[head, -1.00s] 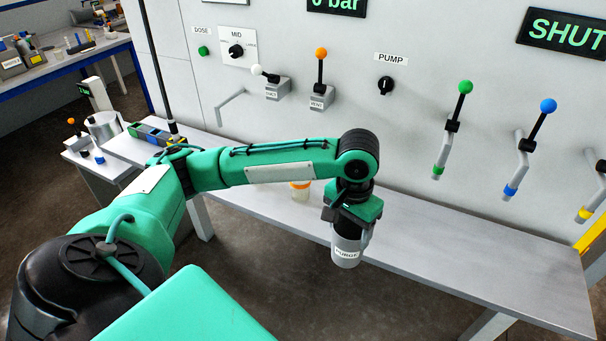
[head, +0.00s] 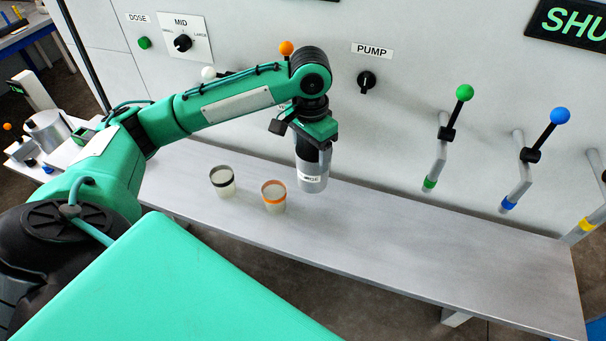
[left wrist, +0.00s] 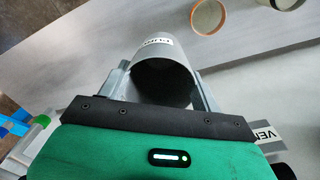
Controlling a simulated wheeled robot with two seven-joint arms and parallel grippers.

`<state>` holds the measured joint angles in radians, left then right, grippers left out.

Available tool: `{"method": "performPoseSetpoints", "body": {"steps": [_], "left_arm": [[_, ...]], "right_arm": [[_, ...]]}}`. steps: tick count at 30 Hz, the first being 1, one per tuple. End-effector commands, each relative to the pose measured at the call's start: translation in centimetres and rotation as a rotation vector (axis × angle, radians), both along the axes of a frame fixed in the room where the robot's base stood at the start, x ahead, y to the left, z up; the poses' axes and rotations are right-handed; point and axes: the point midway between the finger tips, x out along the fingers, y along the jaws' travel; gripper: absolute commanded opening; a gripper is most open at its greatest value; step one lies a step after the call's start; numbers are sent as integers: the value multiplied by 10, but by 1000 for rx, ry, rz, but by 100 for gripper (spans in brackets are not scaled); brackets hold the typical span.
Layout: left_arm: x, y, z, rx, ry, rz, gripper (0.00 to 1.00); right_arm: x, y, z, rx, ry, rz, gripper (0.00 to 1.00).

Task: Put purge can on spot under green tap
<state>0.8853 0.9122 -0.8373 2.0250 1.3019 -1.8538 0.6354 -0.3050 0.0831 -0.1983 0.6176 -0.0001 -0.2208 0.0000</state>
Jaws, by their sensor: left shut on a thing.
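The purge can (head: 313,172) is a grey cylinder with a white label. My left gripper (head: 314,150) is shut on it and holds it upright near the wall side of the bench, left of the green tap. I cannot tell whether its base touches the bench. In the left wrist view the can (left wrist: 164,75) sits between both fingers (left wrist: 163,85), its dark open mouth toward the camera. The green tap (head: 436,165) has a green ball handle and a green-banded spout on the wall. No marked spot shows clearly on the bench below it. My right gripper is out of view.
A cup with a dark rim (head: 223,182) and a cup with an orange rim (head: 274,197) stand on the bench (head: 400,255), left of the can. A blue tap (head: 523,170) hangs right of the green one. The bench under the taps looks clear.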

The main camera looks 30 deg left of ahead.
Motion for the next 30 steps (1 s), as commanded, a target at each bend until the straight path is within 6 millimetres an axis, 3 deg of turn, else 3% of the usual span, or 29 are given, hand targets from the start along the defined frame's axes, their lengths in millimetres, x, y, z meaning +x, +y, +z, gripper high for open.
{"method": "performPoseSetpoints", "body": {"steps": [3, 9, 24, 30], "left_arm": [[-1, 1, -31, 1, 7, 1, 28], [-1, 0, -74, 1, 2, 0, 28], [0, 0, -130, 1, 0, 0, 28], [0, 0, -132, 0, -2, 0, 28]], "right_arm": [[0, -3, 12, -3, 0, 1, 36], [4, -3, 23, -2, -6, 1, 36], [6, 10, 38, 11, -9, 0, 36], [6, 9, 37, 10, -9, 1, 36]]}}
